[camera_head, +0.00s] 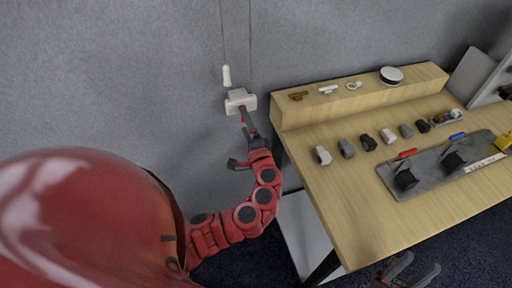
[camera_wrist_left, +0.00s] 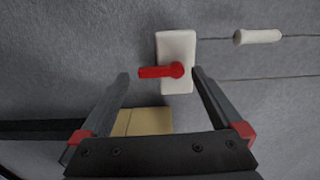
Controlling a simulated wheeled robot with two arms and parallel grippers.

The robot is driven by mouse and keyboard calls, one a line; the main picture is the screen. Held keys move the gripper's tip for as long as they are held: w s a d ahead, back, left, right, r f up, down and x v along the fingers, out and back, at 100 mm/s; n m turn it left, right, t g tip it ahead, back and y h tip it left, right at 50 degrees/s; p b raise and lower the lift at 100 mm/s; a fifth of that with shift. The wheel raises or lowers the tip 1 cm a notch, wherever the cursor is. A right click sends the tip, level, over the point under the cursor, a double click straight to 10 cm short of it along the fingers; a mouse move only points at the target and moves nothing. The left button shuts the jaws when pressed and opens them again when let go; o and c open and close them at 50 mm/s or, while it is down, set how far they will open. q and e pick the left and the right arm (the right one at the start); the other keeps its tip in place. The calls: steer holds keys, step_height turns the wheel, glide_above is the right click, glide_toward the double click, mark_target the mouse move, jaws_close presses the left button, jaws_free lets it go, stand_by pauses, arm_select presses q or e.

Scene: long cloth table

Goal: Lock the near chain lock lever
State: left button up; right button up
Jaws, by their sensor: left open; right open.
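The chain lock is a white box (camera_head: 240,101) on the grey wall, with two cords running up from it. Its red lever (camera_wrist_left: 160,72) points left in the left wrist view, from a round hub on the white plate (camera_wrist_left: 177,48). In the head view the lever (camera_head: 243,118) is mostly hidden by my gripper. My left gripper (camera_head: 243,143) is open just in front of the lock. In the left wrist view its fingertips (camera_wrist_left: 160,76) appear on either side of the lever, with no clear grip on it. My right gripper (camera_head: 405,270) is open and empty, low at the bottom edge.
A white cord pull (camera_head: 226,76) hangs above the lock. A wooden table (camera_head: 345,205) stands to the right, with a raised shelf (camera_head: 310,111) and several small knobs. A grey panel (camera_head: 430,178) there carries a red lever (camera_head: 407,153) and a blue lever (camera_head: 457,136).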

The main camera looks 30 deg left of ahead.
arm_select(q)
steer(key=b+v, duration=0.3)
steer(key=v, duration=1.2)
steer(key=shift+s+d, duration=0.15)
steer(key=shift+s, duration=0.05)
